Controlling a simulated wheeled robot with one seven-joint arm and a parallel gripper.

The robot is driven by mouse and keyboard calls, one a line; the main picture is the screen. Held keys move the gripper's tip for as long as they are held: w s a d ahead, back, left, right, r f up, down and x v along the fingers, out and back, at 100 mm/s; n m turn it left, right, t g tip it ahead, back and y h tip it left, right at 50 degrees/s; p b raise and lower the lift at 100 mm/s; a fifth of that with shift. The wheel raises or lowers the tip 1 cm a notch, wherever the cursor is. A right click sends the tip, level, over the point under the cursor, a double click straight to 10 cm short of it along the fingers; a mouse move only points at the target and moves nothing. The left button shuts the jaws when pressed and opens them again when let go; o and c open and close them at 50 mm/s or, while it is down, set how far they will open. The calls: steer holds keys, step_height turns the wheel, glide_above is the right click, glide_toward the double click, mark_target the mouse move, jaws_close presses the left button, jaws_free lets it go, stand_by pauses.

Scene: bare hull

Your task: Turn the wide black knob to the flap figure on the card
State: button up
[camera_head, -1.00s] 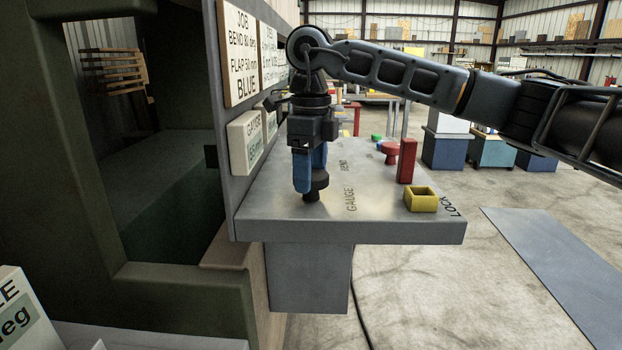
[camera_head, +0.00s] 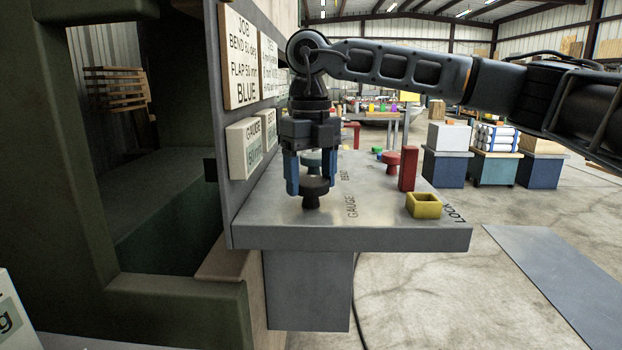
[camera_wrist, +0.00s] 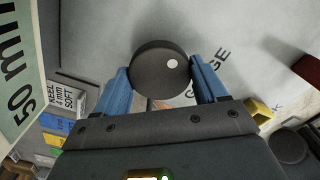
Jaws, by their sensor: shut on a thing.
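The wide black knob (camera_head: 314,188) stands upright on the grey console shelf (camera_head: 385,237), near the word GAUGE. My gripper (camera_head: 311,190) points down with its blue fingers on opposite sides of the knob, shut on it. In the wrist view, the round knob top (camera_wrist: 160,68) with a white dot right of its centre sits between the fingertips. The job card (camera_head: 243,57) on the panel reads FLAP 50 mm and BLUE. The gauge display (camera_head: 248,148) is below it; in the wrist view its green readout (camera_wrist: 18,75) shows 50 mm.
Behind the knob is a teal-grey knob (camera_head: 313,158), partly hidden by my gripper. To the right are a red round knob (camera_head: 392,160), a red upright block (camera_head: 407,170) and a yellow open box (camera_head: 424,206) near LOCK. The panel stands close on the left.

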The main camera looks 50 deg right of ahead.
mark_target(311, 180)
steer(key=shift+r, duration=0.1)
stand_by(0.3)
steer(key=o, duration=1)
steer(key=shift+o, duration=0.2)
steer(key=shift+r, duration=3.85)
